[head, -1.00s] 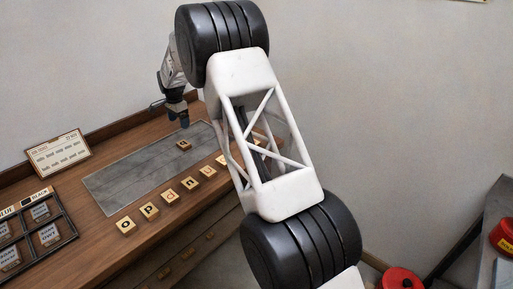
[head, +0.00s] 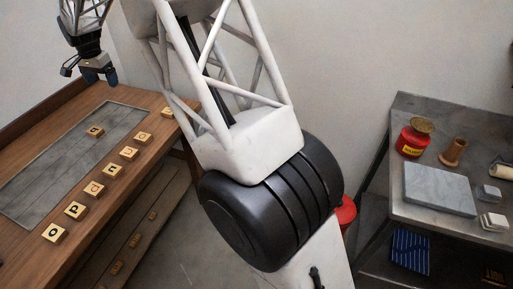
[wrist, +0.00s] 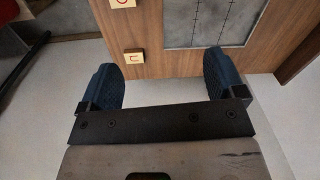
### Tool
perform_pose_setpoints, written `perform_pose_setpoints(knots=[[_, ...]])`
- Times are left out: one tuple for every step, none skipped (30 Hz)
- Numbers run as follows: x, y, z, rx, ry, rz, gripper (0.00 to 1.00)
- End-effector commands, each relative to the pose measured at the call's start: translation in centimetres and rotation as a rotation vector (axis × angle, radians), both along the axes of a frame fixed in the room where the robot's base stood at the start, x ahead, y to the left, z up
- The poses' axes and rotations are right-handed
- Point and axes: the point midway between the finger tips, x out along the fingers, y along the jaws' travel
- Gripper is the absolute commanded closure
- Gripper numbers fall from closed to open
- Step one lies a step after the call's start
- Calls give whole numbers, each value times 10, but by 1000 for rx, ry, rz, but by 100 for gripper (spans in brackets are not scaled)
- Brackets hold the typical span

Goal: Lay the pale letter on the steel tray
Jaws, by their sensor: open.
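The grey steel tray (head: 50,185) is set into the wooden bench top, and part of it also shows in the wrist view (wrist: 190,30). One small letter block (head: 95,131) lies on its far part. A row of pale letter blocks, among them an "o" (head: 55,232), a "p" (head: 76,210) and a "d" (head: 94,188), lies on the wood along the tray's right side. I cannot tell which is the pale letter. My gripper (head: 90,73) is open and empty above the bench's far end. In the wrist view its fingers (wrist: 163,78) are apart, with a letter block (wrist: 134,56) beyond them.
A steel table (head: 400,205) at the right bears a red tin (head: 412,140), a wooden piece (head: 453,152) and a grey slab (head: 440,189). A shelf under the bench holds small blocks. Floor lies between the two. My arm crosses the middle of the view.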

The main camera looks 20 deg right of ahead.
Motion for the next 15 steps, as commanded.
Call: perform_pose_setpoints(knots=[[-9,-12,11,1,-5,8,11],[-14,-18,15,0,-7,16,11],[-21,-26,22,1,-11,25,11],[-27,-32,26,1,-12,32,11],[-32,-38,31,1,-15,40,11],[-39,-45,36,1,-17,49,11],[-45,-51,41,0,-20,57,11],[-50,-57,45,0,-22,64,11],[-58,-65,50,0,-25,73,11],[-63,-70,55,0,-28,81,11],[-70,-76,58,0,-30,88,11],[-78,-83,63,0,-33,98,11],[-83,-88,67,-1,-35,105,11],[-90,-94,71,-2,-38,112,11],[-98,-101,75,-2,-41,121,11]])
